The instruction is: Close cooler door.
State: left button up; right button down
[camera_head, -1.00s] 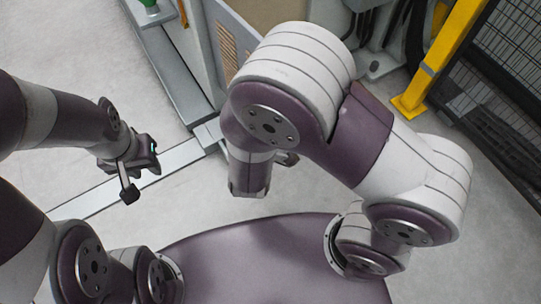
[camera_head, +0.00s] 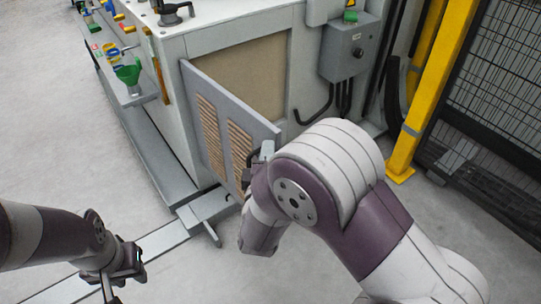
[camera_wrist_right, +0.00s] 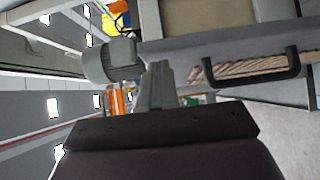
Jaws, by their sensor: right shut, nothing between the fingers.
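The cooler door (camera_head: 208,95) is a grey panel with two slatted vents. It stands open, swung out from the grey cabinet's tan opening (camera_head: 258,72). My right gripper (camera_head: 262,152) is at the door's free edge, partly hidden by my arm; I cannot tell whether it touches. In the right wrist view my right gripper (camera_wrist_right: 157,85) is shut and empty, left of a black door handle (camera_wrist_right: 252,70) with slats behind it. My left gripper (camera_head: 125,272) is at the lower left, well away from the door, and its finger gap is unclear.
A grey control box (camera_head: 350,48) with hanging cables is on the cabinet's right. A yellow post (camera_head: 430,90) and black mesh fence (camera_head: 490,85) stand further right. A metal base rail (camera_head: 160,160) runs left of the door. The floor at left is clear.

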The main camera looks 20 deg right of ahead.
jog(key=shift+w+d, duration=0.15)
jog(key=shift+d, duration=0.2)
